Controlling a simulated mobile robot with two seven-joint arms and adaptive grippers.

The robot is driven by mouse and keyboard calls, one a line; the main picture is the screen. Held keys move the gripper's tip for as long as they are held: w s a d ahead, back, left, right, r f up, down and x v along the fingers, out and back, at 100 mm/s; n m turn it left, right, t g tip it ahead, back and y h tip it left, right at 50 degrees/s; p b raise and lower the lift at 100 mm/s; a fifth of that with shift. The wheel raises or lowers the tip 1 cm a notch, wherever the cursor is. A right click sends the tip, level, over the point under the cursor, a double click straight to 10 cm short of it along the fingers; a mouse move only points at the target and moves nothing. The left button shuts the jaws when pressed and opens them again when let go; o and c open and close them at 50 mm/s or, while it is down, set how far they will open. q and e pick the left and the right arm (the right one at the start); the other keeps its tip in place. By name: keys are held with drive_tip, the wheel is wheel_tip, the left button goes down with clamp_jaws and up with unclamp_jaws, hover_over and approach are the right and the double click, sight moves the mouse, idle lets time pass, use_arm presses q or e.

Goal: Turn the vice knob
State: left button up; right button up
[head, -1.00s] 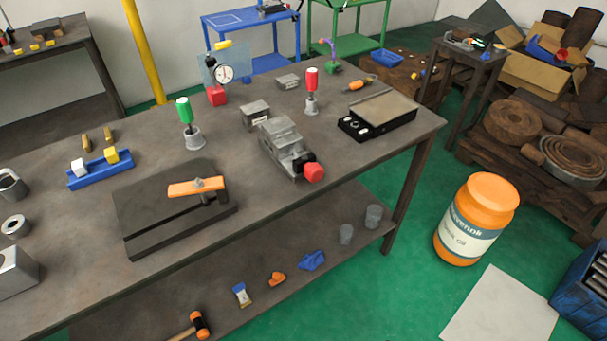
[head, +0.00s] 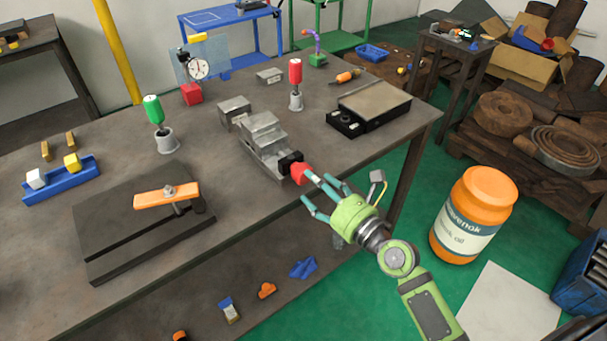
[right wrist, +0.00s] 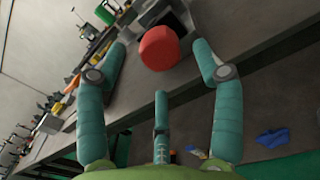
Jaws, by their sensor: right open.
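The grey vice (head: 264,143) sits on the workbench (head: 330,170) near its front edge. Its red knob (head: 298,171) faces the front right, toward my right gripper. My right gripper (head: 316,190) is open, with its green palm beyond the bench edge and its teal fingers reaching to the knob. In the right wrist view, the red knob (right wrist: 159,48) stands ahead between the spread fingers (right wrist: 160,75), nearer their tips. A gap shows on each side of it there. Whether any finger touches the knob I cannot tell. My left gripper is not in view.
A black plate with an orange bar (head: 167,197) lies left of the vice. A black box with a flat top (head: 372,106) is to its right. A red-handled tool (head: 296,85) and a green-handled tool (head: 153,110) stand behind. An orange jar (head: 473,215) is on the floor.

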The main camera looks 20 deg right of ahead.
sight(305, 183)
drive_tip(key=shift+x, duration=2.2)
drive_tip(key=shift+f, duration=0.1)
drive_tip(key=c, duration=1.1)
drive_tip(key=shift+c, duration=0.2)
